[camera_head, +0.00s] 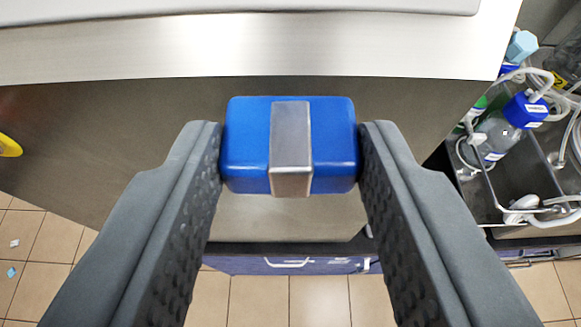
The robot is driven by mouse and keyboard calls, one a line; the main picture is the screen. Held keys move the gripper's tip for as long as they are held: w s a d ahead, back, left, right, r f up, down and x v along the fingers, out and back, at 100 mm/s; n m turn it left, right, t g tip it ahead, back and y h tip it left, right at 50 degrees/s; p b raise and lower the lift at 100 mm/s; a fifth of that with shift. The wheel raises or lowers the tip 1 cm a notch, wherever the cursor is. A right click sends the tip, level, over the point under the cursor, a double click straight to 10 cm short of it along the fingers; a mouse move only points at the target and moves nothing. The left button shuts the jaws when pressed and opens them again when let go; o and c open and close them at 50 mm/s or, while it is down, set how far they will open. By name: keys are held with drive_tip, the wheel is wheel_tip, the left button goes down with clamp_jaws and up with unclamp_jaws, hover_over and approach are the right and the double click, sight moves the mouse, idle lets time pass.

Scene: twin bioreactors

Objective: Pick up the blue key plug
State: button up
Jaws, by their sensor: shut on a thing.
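The blue key plug (245,145) is a blue block with rounded edges and a grey metal strip down its middle. It sits between the tips of my gripper (290,158), with one dark grey finger pressed against its left side and the other against its right side. My gripper is shut on it. The plug is held in front of a dark panel, and I cannot tell how far it is from that panel. Its underside and far side are hidden.
A steel counter edge (250,48) runs across the top. At right, a grey tray (530,175) holds bottles with blue caps (527,110) and looped white tubing. A blue drawer (250,265) with a white handle is below. A yellow object (9,146) is at far left. Tiled floor shows below.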

drive_tip(key=s, duration=2.2)
idle(0.7)
drive_tip(key=shift+s, duration=0.15)
drive_tip(key=shift+s, duration=0.1)
idle(0.3)
